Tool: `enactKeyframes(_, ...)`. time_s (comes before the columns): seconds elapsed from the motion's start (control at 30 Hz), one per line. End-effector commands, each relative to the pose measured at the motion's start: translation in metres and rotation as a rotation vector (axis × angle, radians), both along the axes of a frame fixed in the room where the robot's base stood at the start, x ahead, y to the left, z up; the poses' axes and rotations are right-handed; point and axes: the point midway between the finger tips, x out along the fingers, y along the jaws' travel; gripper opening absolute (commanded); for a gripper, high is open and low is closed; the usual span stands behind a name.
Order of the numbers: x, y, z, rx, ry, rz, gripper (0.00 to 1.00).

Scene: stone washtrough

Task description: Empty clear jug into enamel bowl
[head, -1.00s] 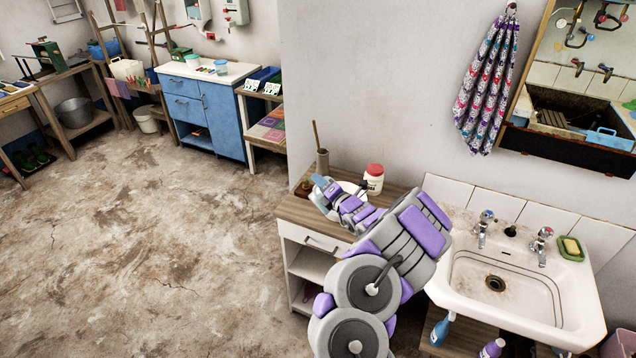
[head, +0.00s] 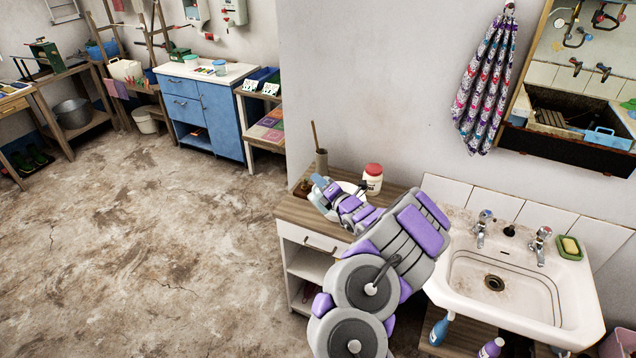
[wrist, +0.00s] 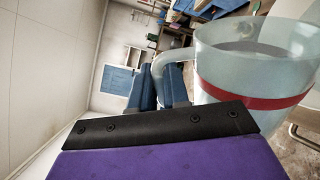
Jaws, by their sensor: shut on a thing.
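The clear jug (wrist: 253,80) has a red band and fills the right of the wrist view. The blue fingers of my gripper (wrist: 160,88) are shut on its handle. The room lies on its side in this view, so the jug looks tipped far over. I cannot tell how much is in it. In the head view my gripper (head: 323,183) is over the wooden-topped cabinet. A pale rounded shape (head: 350,187) shows behind the gripper, probably the enamel bowl. The arm partly hides it, and I cannot separate the jug from it there.
A red-lidded jar (head: 373,180) stands just right of the gripper on the wooden-topped cabinet (head: 292,208). A brown cylinder (head: 322,162) stands behind it. The sink (head: 500,285) is to the right. Open floor (head: 140,240) lies to the left.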

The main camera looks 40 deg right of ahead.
Motion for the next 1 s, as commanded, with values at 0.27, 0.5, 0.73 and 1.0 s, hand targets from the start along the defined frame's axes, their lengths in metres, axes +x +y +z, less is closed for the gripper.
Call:
enactKeyframes(0.27,-0.0011,-0.0077,0.0002,0.064,-0.008,0.0,0.0)
enactKeyframes(0.5,-0.0013,-0.0098,0.0004,0.086,-0.011,0.0,0.0)
enactKeyframes(0.73,-0.0013,-0.0098,0.0005,0.085,-0.011,0.0,0.0)
enactKeyframes(1.0,-0.0013,-0.0097,0.0005,0.085,-0.011,0.0,0.0)
